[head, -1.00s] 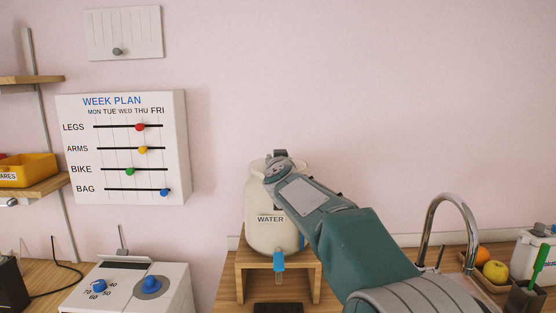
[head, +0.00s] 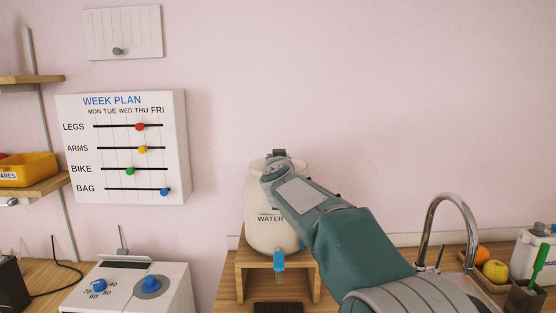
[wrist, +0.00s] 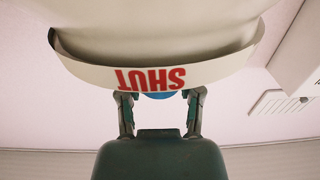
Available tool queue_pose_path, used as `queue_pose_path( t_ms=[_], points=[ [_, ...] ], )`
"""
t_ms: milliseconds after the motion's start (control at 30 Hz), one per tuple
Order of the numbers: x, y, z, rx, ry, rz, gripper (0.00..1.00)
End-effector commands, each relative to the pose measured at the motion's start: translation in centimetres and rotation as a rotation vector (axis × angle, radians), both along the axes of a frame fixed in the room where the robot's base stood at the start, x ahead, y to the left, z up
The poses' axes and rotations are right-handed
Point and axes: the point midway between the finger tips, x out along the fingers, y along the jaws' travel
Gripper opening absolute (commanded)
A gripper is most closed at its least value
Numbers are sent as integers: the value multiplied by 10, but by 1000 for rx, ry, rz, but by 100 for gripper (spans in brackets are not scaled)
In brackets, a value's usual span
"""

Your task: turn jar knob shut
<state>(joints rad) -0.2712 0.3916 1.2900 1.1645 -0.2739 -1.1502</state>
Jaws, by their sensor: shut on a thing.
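The cream water jar (head: 258,232), marked WATER, stands upright on a wooden stand with a blue tap (head: 279,261) at its front. My arm reaches over its top right, and my gripper's fingers are hidden in the head view. In the wrist view the jar's pale rim band (wrist: 225,72) carries the red word SHUT, upside down. My gripper (wrist: 160,98) has its two fingers on either side of a blue knob (wrist: 158,95) just below that band and is shut on it. Most of the knob is hidden behind the band, so its turn angle cannot be told.
The wooden stand (head: 241,270) sits on the counter. A sink faucet (head: 433,215) rises to the right of my arm, with a fruit tray beyond it. A white box with blue dials (head: 150,284) stands at left, below the week plan board (head: 120,170).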

Motion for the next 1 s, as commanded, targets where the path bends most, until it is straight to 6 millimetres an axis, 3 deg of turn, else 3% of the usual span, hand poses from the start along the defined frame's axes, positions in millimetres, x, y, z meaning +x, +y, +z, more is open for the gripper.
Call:
queue_pose_path(
  t_ms=[367, 1000],
  points=[
    [0, 3, -1, 1, 1, -137, 0],
    [1, 3, -1, -2, 1, -619, 0]
  ],
)
